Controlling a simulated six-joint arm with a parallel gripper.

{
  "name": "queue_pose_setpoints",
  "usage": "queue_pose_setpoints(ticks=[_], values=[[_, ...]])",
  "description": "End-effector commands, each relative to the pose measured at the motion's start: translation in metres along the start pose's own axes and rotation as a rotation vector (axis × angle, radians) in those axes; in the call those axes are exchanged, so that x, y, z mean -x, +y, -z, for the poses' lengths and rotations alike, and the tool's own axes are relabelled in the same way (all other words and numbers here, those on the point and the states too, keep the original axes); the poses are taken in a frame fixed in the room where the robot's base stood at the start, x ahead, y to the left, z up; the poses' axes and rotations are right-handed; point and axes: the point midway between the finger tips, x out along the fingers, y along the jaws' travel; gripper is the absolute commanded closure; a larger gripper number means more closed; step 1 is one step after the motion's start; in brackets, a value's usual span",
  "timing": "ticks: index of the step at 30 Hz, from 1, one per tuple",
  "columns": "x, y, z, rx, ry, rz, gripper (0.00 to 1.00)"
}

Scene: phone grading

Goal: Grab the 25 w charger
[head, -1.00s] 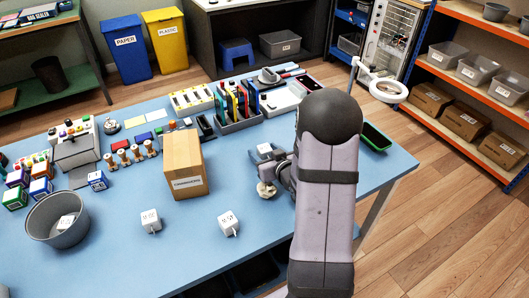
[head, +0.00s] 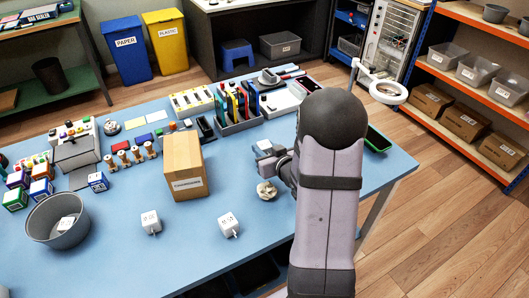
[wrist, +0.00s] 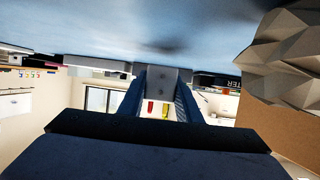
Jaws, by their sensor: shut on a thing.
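A white block-shaped charger (head: 264,147) is at the jaws of my gripper (head: 275,158), right of the cardboard box. In the wrist view my gripper (wrist: 167,100) has its two dark fingers shut on this charger (wrist: 164,80), which shows as a pale grey face. Its wattage cannot be read. Two more white chargers, a left one (head: 151,222) and a right one (head: 228,225), sit apart on the blue table (head: 190,255). Another white labelled piece (head: 66,223) lies in the round grey bin (head: 40,222). My forearm hides part of the table's right side.
A crumpled paper ball (head: 266,190) lies close to my gripper and looms at right in the wrist view (wrist: 285,60). The cardboard box (head: 182,165) stands to the left. An organiser (head: 238,122) stands behind. The front middle of the table is mostly clear.

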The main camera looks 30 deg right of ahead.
Motion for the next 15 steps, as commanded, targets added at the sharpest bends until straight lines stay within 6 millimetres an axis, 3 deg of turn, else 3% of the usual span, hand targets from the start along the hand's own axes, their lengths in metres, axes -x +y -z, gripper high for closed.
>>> queue_pose_setpoints(ticks=[9,15], values=[[0.02,0.0,0.05,0.002,0.005,-0.001,0.92],[0.028,0.0,0.069,0.001,0.002,0.0,0.92]])
